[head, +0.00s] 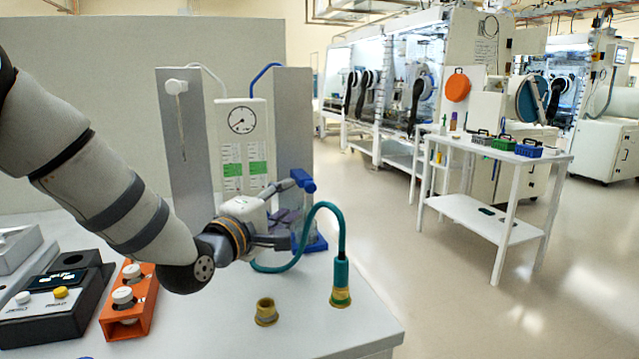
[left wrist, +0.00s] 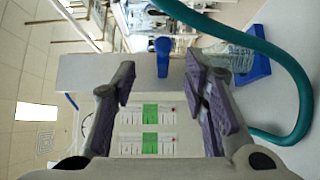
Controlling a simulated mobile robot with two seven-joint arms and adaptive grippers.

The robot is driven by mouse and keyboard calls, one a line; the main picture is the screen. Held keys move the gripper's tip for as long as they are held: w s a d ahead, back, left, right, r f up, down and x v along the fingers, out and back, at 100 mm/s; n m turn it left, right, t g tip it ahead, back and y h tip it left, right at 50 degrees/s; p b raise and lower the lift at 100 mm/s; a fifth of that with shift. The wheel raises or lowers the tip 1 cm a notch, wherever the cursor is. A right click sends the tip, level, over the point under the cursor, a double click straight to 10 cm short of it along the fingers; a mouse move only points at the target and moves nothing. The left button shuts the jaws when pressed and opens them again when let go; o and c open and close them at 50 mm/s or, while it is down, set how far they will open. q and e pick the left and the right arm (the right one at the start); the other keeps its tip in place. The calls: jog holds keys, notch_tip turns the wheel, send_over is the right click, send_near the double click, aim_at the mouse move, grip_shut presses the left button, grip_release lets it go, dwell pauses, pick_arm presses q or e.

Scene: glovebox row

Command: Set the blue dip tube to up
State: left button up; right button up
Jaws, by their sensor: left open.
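The blue dip tube's head (head: 303,181) is low, just above a clear bottle in a blue base (head: 316,244), in front of the right grey panel (head: 293,120). A blue line (head: 262,72) arches at the panel's top. In the left wrist view, the blue head (left wrist: 162,55) shows between and beyond the open fingers (left wrist: 160,85), with nothing gripped. The clear bottle (left wrist: 228,55) lies beyond the right finger. My right gripper is out of view.
A white dip tube (head: 177,87) hangs high on the left panel. A teal hose (head: 341,245) loops close beside my gripper to a fitting on the bench. A brass socket (head: 266,312), an orange block (head: 128,300) and a black control box (head: 50,305) stand in front.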

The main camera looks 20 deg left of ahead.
aim_at(308, 190)
pick_arm(q)
jog(key=w, duration=0.3)
jog(key=w+d+b, duration=0.1)
jog(key=w, duration=0.2)
jog(key=w+f, duration=0.1)
jog(key=w, duration=0.2)
jog(key=shift+d, duration=0.4)
jog(key=shift+w+d+r+b, duration=0.1)
jog(key=shift+w+r+b, duration=0.2)
jog(key=shift+w, duration=0.15)
grip_shut()
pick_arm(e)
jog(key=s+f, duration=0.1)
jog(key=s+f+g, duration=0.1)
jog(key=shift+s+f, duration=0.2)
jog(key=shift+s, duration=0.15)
